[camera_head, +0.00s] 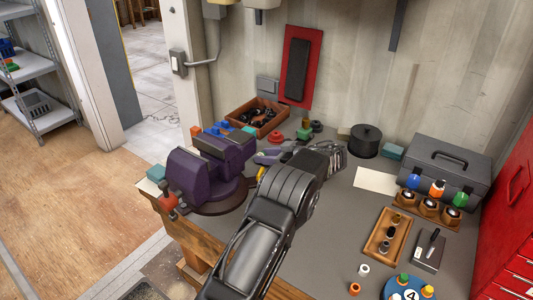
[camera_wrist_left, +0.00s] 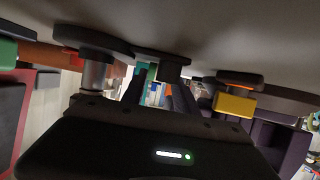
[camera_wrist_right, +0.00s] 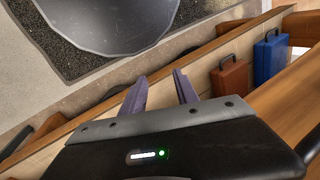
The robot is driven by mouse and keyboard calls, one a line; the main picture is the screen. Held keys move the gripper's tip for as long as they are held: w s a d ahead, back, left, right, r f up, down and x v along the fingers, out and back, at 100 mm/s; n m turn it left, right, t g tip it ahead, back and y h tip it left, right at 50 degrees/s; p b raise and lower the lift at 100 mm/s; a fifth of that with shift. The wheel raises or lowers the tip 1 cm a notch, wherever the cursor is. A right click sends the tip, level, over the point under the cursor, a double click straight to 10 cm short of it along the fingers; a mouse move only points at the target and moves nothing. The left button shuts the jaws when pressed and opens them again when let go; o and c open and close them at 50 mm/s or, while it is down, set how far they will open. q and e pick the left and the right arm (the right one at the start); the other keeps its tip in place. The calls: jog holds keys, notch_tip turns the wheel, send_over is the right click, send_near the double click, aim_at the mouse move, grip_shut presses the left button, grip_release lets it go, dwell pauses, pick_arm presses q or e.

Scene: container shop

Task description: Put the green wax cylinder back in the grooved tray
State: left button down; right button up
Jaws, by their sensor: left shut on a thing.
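My left gripper (camera_head: 272,155) is over the back of the bench, its fingers pointing left toward the vise, partly hidden by its own wrist. In the left wrist view its fingers (camera_wrist_left: 160,88) are close together, with a small green-teal piece (camera_wrist_left: 145,68) between the tips; this appears to be the green wax cylinder, mostly hidden. A wooden tray (camera_head: 371,247) with dark and brass-coloured pieces lies at the right of the bench; it looks like the grooved tray, but its grooves are too small to tell. My right gripper (camera_wrist_right: 160,90) is open and empty, low beside the bench's wooden side.
A purple vise (camera_head: 205,172) stands left of the gripper. An open box (camera_head: 240,112) of dark parts is behind. A grey toolbox (camera_head: 445,165) and a ball stand (camera_head: 427,208) are at right.

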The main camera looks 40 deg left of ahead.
pick_arm(q)
jog(key=shift+f, duration=0.1)
jog(key=shift+f+b, duration=0.1)
jog(key=shift+b, duration=0.25)
jog(key=c, duration=0.9)
grip_release()
jog(key=shift+c, duration=0.2)
jog(key=shift+r+p, duration=0.3)
jog(key=shift+p, duration=0.1)
jog(key=v, duration=0.2)
jog(key=b+v, duration=0.2)
jog(key=v, duration=0.1)
jog(key=shift+w+d+f, duration=0.1)
jog(key=shift+d+f, duration=0.1)
jog(key=shift+d, duration=0.25)
jog(key=v, duration=0.6)
jog(key=shift+d+r, duration=0.15)
jog(key=shift+r, duration=0.1)
jog(key=shift+o, duration=0.3)
